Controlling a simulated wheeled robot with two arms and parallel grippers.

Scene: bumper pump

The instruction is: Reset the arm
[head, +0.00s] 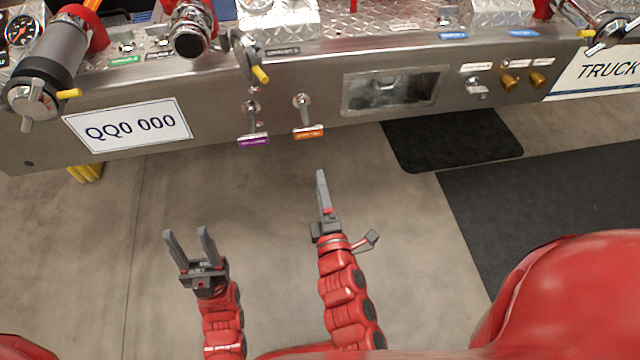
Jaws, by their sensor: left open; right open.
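My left gripper (187,234) is in the lower left of the head view, over the floor. Its two grey fingers are spread apart with nothing between them. My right gripper (321,176) is near the middle of the view, seen nearly edge-on, so its fingers overlap. It is open and no object shows in it. Its fingertips point up the picture, below the steel bumper panel (215,98) and apart from it in the picture. Both red arms come up from the bottom of the view.
The bumper panel carries a lever with a purple tag (253,141), a lever with an orange tag (309,133), a recessed window (393,91) and a QQ0 000 plate (128,125). Dark mats (450,138) lie at the right. Bare floor surrounds my grippers.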

